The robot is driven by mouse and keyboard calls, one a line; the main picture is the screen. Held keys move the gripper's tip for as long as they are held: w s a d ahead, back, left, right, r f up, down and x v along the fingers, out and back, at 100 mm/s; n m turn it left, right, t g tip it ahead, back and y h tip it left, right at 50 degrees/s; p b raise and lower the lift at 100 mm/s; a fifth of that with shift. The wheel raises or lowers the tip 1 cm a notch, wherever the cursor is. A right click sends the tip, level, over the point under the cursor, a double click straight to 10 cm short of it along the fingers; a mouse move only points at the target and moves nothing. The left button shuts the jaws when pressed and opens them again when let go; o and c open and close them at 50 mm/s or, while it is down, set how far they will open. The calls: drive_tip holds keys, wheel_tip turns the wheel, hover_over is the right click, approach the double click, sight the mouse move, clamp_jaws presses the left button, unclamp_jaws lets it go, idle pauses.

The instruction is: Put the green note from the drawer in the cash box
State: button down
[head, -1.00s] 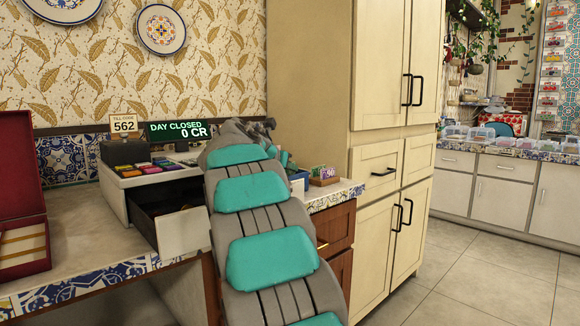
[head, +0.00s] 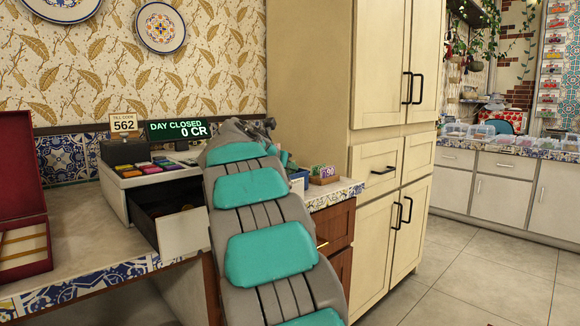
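The till's drawer (head: 183,233) is pulled open below the register (head: 150,168). Its inside is dark, with a bit of red and yellow showing; my arm covers its right part. I cannot make out a green note. A red box (head: 26,250) with a raised lid and pale compartments stands open on the counter at the left edge. It looks like the cash box. My arm reaches from the bottom middle to the right of the drawer. My gripper is at its far end, mostly hidden behind the arm links, so its fingers and anything in them cannot be made out.
The counter (head: 88,240) between the red box and the till is clear. A small wooden holder (head: 323,180) stands at the right end of the counter. A tall cream cabinet (head: 385,215) rises to the right, with open floor (head: 470,275) beyond.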

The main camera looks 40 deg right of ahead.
drive_tip(key=shift+p, duration=0.45)
idle(0.4)
drive_tip(key=c, duration=0.6)
unclamp_jaws()
drive_tip(key=shift+r, duration=0.1)
drive_tip(key=shift+r+p, duration=1.35)
drive_tip(key=shift+p, duration=0.35)
wheel_tip(320, 180, up, 4)
drive_tip(key=shift+r+p, duration=0.1)
drive_tip(key=shift+p, duration=0.3)
